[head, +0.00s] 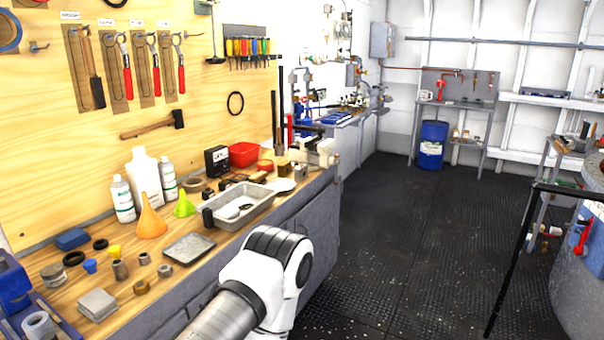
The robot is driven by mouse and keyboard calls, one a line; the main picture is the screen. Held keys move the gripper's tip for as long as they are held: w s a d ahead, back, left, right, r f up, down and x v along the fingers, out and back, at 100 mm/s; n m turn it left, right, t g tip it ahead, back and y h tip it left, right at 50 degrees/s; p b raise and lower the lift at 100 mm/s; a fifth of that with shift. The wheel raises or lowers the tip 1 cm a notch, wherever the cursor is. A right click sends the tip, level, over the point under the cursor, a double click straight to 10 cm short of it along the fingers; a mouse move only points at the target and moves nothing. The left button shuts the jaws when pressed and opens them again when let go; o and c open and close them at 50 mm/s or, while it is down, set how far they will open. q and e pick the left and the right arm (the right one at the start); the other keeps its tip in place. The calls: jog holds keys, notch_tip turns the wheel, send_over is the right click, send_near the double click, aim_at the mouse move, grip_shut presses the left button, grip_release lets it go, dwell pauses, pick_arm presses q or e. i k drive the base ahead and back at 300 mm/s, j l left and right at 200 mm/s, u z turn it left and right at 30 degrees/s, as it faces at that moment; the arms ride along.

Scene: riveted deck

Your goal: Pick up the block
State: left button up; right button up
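Several block-like things lie on the wooden workbench (190,278), and I cannot tell which one is the block. A small brown block (284,169) stands at the far end, right of a red bin. A flat blue block (72,238) lies at the left near the back panel. A pale grey squarish piece (97,304) lies near the front left edge. A white and black arm joint of mine rises in front of the bench edge and hides part of the bench front. Neither gripper shows, so I see nothing held.
A metal tray (262,196) holding a pale object, a flat grey dish (188,247), an orange funnel (151,222) and white bottles (146,178) crowd the bench. A blue vise (14,285) is at left. The dark floor (430,240) is open; a round grey tank (586,258) stands right.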

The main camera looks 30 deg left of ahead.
aim_at(301, 171)
jog(key=i+u, duration=0.1)
jog(key=u, duration=0.35)
jog(key=i+u, duration=0.1)
jog(key=u, duration=0.35)
